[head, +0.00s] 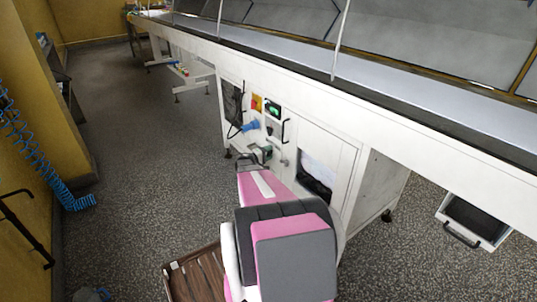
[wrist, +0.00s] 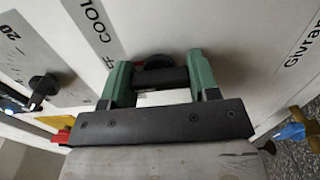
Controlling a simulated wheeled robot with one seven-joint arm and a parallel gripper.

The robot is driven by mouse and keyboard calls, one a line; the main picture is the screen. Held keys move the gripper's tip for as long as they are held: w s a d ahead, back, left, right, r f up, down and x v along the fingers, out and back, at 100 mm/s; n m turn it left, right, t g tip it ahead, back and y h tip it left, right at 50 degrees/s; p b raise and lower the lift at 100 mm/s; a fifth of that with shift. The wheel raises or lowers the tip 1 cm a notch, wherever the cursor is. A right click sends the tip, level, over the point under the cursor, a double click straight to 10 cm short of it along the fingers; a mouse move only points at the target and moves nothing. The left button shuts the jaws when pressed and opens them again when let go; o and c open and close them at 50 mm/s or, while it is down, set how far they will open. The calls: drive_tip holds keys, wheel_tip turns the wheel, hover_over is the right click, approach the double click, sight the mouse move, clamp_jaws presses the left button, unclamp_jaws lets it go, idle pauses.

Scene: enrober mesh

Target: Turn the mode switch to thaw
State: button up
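My gripper (wrist: 160,75) is at the control panel (wrist: 235,35), its two green fingers spread wide. A dark bar (wrist: 161,77) lies between the fingers, with a round dark and reddish part (wrist: 158,62) just behind it; this looks like the mode switch, partly hidden. I cannot tell whether the fingers touch it. The printed word COOL (wrist: 97,22) and part of another label stand left of it; no thaw label is visible. In the head view my gripper (head: 262,154) is low on the white machine's front (head: 330,150).
A black dial knob (wrist: 42,85) with a scale marked 20 sits left of the gripper. A blue and yellow part (wrist: 295,130) is at right. Above my gripper are a blue plug (head: 250,126) and a green display (head: 273,108). A wooden crate (head: 172,268) stands on the floor; open floor lies left.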

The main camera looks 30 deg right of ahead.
drive_tip(key=shift+n, duration=0.3)
drive_tip(key=n, duration=0.4)
drive_tip(key=shift+n, duration=2.2)
drive_tip(key=o, duration=0.9)
drive_tip(key=shift+o, duration=0.2)
drive_tip(key=shift+a, duration=0.1)
drive_tip(key=a, duration=1)
drive_tip(key=shift+s+a, duration=0.35)
drive_tip(key=shift+s, duration=0.05)
